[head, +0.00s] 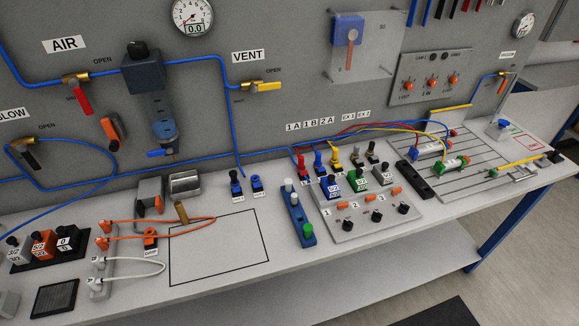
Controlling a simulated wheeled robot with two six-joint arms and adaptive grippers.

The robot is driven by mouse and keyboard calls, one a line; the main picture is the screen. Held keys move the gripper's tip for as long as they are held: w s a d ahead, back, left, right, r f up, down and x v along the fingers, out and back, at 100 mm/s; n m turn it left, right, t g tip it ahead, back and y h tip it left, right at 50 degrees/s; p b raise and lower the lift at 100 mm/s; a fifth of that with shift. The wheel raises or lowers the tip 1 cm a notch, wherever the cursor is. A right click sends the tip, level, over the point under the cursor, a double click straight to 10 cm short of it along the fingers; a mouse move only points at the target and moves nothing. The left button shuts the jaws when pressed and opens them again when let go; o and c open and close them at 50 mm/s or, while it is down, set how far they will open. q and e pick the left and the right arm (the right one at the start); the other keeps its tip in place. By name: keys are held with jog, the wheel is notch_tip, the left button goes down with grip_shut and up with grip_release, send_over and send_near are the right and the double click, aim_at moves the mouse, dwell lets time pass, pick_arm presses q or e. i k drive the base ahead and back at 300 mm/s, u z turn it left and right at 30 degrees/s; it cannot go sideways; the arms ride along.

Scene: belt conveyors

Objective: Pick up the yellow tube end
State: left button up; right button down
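A thin yellow tube (402,129) arcs from the row of coloured plugs to the cylinders at the right. At its left, a yellow plug (335,157) stands upright in the row under the label 2A, between a blue plug (318,160) and a dark one (354,156). At the right the tube comes down by the cylinder with green ends (450,164); its exact end there is too small to tell. Red and blue tubes run close beside it. Neither of my grippers is in view.
The valve block (345,226) stands in front of the plugs, with a blue strip of coloured knobs (297,217) to its left. The outlined square (218,250) on the bench is mostly clear. Orange and white tube loops lie at the left. A grey panel rises behind.

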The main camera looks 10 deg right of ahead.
aim_at(335, 150)
jog(key=k, duration=1.2)
jog(key=z, duration=0.95)
jog(key=i, duration=1.35)
jog(key=u, duration=0.65)
jog(key=i, duration=0.6)
jog(key=u, duration=0.55)
